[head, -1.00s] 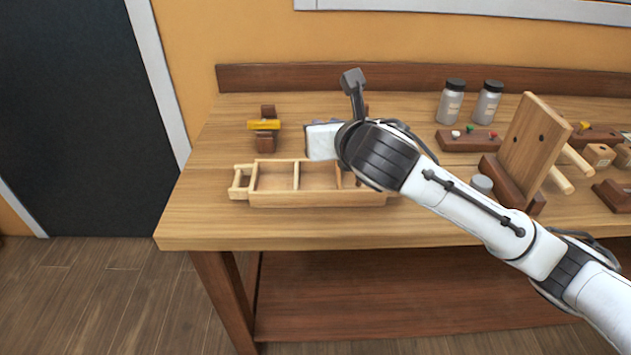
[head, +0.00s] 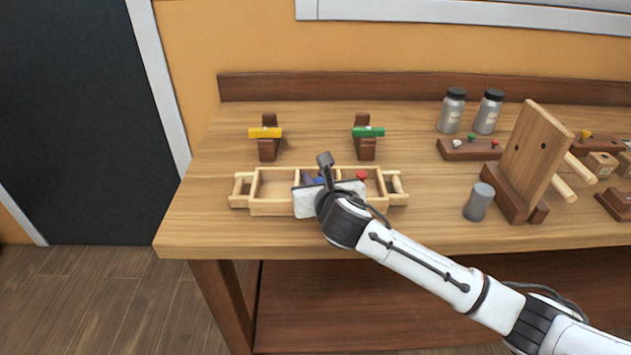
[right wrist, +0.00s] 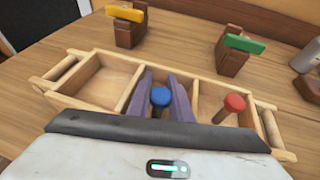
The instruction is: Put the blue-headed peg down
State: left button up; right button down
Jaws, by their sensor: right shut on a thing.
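The blue-headed peg (right wrist: 160,97) is between the two purple fingers of my right gripper (right wrist: 163,92), which is shut on it. In the right wrist view its head is up and the shaft points down into the middle compartment of the wooden tray (right wrist: 73,103). I cannot tell whether its lower end touches the tray floor. In the head view my right gripper (head: 314,181) is over the tray (head: 271,208), and its white body hides part of it. The blue head (head: 320,181) just shows there. My left gripper is not in view.
A red-headed peg (right wrist: 233,104) is in the tray's right compartment; the left compartment looks empty. Behind the tray stand brown blocks with a yellow bar (head: 265,132) and a green bar (head: 368,131). A grey cylinder (head: 479,201) and upright wooden board (head: 537,150) are to the right.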

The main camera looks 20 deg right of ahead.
jog(key=shift+f, duration=0.2)
jog(key=c, duration=1.9)
grip_release()
jog(key=shift+s+r, duration=0.1)
jog(key=shift+r, duration=0.05)
jog(key=p+v, duration=0.1)
jog(key=v, duration=1)
jog(key=shift+s+r, duration=0.1)
jog(key=shift+s, duration=0.3)
